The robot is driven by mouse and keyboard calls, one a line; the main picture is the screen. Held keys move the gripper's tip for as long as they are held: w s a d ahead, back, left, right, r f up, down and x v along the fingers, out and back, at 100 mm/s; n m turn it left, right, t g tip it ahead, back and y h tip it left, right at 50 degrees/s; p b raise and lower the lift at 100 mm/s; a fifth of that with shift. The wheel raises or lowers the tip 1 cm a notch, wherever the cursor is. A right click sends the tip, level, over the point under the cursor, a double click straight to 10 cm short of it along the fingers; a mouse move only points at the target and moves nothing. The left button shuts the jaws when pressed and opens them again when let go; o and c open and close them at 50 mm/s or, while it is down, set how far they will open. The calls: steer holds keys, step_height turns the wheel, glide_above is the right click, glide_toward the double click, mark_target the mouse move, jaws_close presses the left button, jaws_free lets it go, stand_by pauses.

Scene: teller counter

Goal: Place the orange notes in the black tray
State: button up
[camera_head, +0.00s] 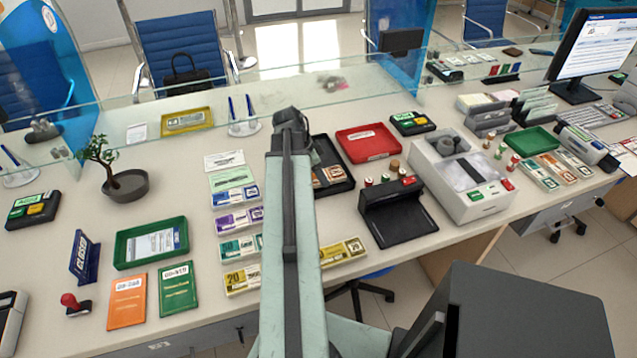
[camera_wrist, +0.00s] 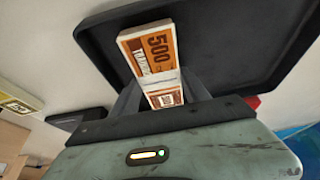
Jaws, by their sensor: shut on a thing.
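The orange notes (camera_wrist: 147,50), a banded bundle marked 500, stand between the fingers of my gripper (camera_wrist: 162,85) in the wrist view. My gripper is shut on them. The black tray (camera_wrist: 222,42) fills the background behind the bundle, and the notes appear over its inside. In the head view the black tray (camera_head: 328,151) sits on the counter just right of my arm, which hides its left part. Orange notes (camera_head: 333,175) show within its outline. My fingertips are hidden there, and I cannot tell whether the bundle touches the tray floor.
A red tray (camera_head: 369,143) lies right of the black tray, and a black device (camera_head: 398,212) stands in front of it. Banknote bundles (camera_head: 237,222) lie left of my arm, and a yellow one (camera_head: 343,251) lies in front. A glass screen (camera_head: 290,92) runs behind.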

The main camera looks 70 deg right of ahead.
steer(key=shift+f, duration=0.3)
steer(key=o, duration=1.6)
steer(key=shift+r, duration=0.1)
steer(key=shift+r+p, duration=0.55)
steer(key=shift+p, duration=0.1)
steer(key=p+v, duration=1)
steer(key=v, duration=0.1)
steer(key=shift+w+a, duration=0.1)
steer(key=shift+a, duration=0.05)
